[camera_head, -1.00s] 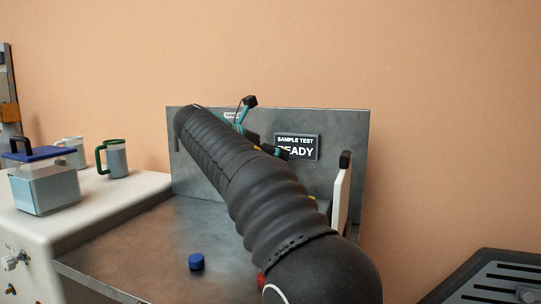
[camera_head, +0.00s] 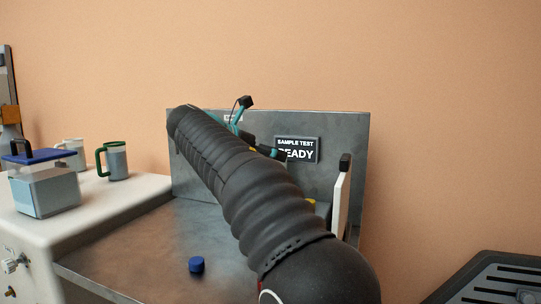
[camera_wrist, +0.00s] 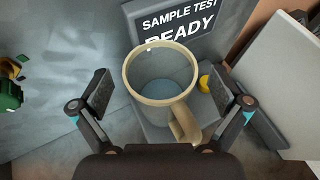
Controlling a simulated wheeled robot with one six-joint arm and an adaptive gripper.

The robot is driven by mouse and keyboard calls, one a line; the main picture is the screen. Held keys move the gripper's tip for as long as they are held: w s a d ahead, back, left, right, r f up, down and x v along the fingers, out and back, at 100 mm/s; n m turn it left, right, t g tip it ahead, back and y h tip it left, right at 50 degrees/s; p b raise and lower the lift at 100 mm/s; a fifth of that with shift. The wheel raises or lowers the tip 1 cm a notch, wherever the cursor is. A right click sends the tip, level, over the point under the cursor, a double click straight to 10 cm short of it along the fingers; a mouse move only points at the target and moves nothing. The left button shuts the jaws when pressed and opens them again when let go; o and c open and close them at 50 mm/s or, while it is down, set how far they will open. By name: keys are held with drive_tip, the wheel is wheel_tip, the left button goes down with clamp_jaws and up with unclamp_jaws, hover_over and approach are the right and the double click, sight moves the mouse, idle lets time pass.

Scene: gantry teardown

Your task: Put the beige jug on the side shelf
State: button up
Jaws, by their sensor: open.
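The beige jug (camera_wrist: 160,85) stands in the middle of the wrist view, seen from above into its round open mouth. Its inside looks bluish at the bottom. Its handle (camera_wrist: 185,125) points toward my gripper, slightly right. My gripper (camera_wrist: 161,92) is open, one finger on each side of the jug, with visible gaps. In the head view the jug is hidden behind my arm, and only teal and black parts of my gripper (camera_head: 248,130) show past it. I cannot tell for certain which surface is the side shelf.
A sign reading SAMPLE TEST READY (camera_head: 297,150) is on the grey back panel (camera_head: 345,125). A white upright plate (camera_head: 341,203) stands right of my arm. A blue cap (camera_head: 196,264) lies on the metal bench. Left, a white counter (camera_head: 110,208) holds a blue-lidded container (camera_head: 45,190) and green-handled mug (camera_head: 117,162). A black slatted surface (camera_head: 500,275) is lower right.

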drive_tip(key=p+v, duration=0.1)
drive_tip(key=v, duration=0.9)
drive_tip(key=shift+s+a+r, duration=0.2)
drive_tip(key=shift+r, duration=0.05)
